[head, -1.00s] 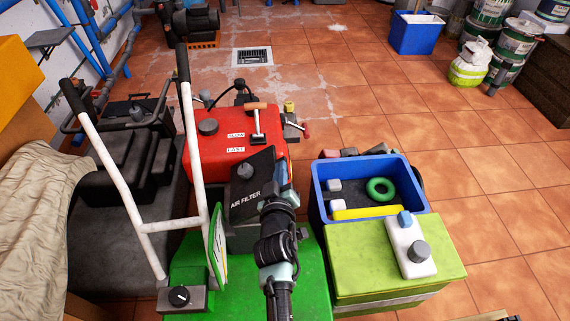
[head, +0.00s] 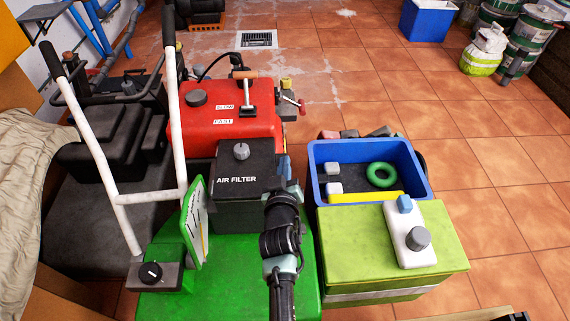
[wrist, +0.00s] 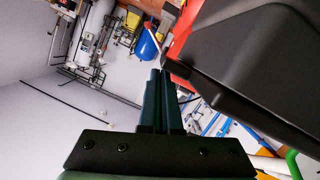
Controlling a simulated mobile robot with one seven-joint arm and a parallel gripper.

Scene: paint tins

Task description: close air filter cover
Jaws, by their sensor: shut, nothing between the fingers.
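The air filter cover (head: 222,165) is black, with a grey knob (head: 240,151) and white AIR FILTER lettering. In the head view it lies about level on its dark housing (head: 238,218), with no clear gap showing. My gripper (head: 291,190) is at the cover's right side, and my arm hides part of that side. In the wrist view my gripper's fingers (wrist: 165,76) are together and empty. A black moulded body (wrist: 262,72), apparently the air filter, is just right of them there. I cannot tell whether the fingers touch it.
A red tank (head: 225,128) stands behind the air filter. A white-railed handle (head: 110,165) and a green tilted panel (head: 194,222) are on the left. A blue bin (head: 320,212) and a lime box (head: 365,250) stand on the right.

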